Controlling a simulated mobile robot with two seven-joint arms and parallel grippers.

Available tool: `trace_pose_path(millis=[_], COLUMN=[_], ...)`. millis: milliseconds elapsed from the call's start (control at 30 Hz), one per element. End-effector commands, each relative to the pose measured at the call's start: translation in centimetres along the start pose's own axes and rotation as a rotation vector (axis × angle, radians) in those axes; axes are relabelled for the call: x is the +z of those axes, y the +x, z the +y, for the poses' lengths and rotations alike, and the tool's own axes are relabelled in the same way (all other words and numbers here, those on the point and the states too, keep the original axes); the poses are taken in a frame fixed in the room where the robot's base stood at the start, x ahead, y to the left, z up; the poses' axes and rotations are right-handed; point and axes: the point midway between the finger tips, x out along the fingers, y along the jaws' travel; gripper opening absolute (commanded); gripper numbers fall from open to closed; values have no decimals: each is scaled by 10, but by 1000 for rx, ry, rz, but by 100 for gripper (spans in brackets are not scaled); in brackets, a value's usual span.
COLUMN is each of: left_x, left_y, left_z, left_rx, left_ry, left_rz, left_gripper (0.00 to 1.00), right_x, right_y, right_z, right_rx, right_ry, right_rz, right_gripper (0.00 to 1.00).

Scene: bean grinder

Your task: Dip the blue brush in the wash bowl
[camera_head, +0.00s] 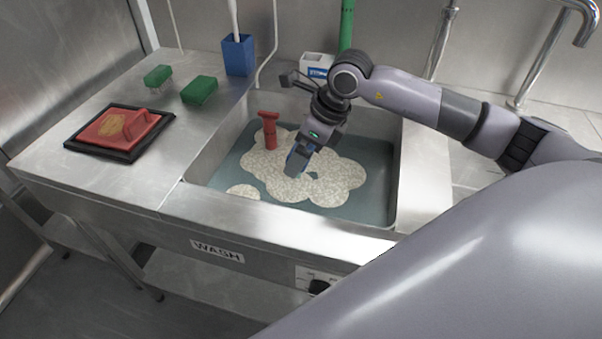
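The wash bowl (215,172) is a steel sink marked WASH, with blue-grey water and pale foam in it. My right gripper (301,153) points down into the sink from the right, low over the foam. A small blue piece, which looks like the blue brush (293,161), shows at its fingertips, and the gripper appears shut on it. Its lower end reaches the foam; how deep it sits is hidden. My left gripper is not in view.
A red brush-like tool (269,131) stands in the sink at the back left. A green upright pole (347,25) stands behind.

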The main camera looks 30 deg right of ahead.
Motion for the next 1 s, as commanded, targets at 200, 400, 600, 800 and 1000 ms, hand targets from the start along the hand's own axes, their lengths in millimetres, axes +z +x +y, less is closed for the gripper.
trace_pose_path(millis=[200,400,600,800,1000], left_x=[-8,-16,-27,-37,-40], left_y=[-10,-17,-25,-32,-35], left_z=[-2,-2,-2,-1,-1], left_rx=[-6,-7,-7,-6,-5], left_ry=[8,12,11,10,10], left_rz=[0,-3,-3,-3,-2], left_gripper=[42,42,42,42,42], right_x=[11,18,26,34,36], right_y=[-24,-43,-61,-79,-85], right_z=[0,0,1,1,2], right_rx=[0,-1,-1,0,0], right_ry=[0,0,0,0,0], right_rz=[-3,-2,-2,-2,-1], right_gripper=[70,70,70,70,70])
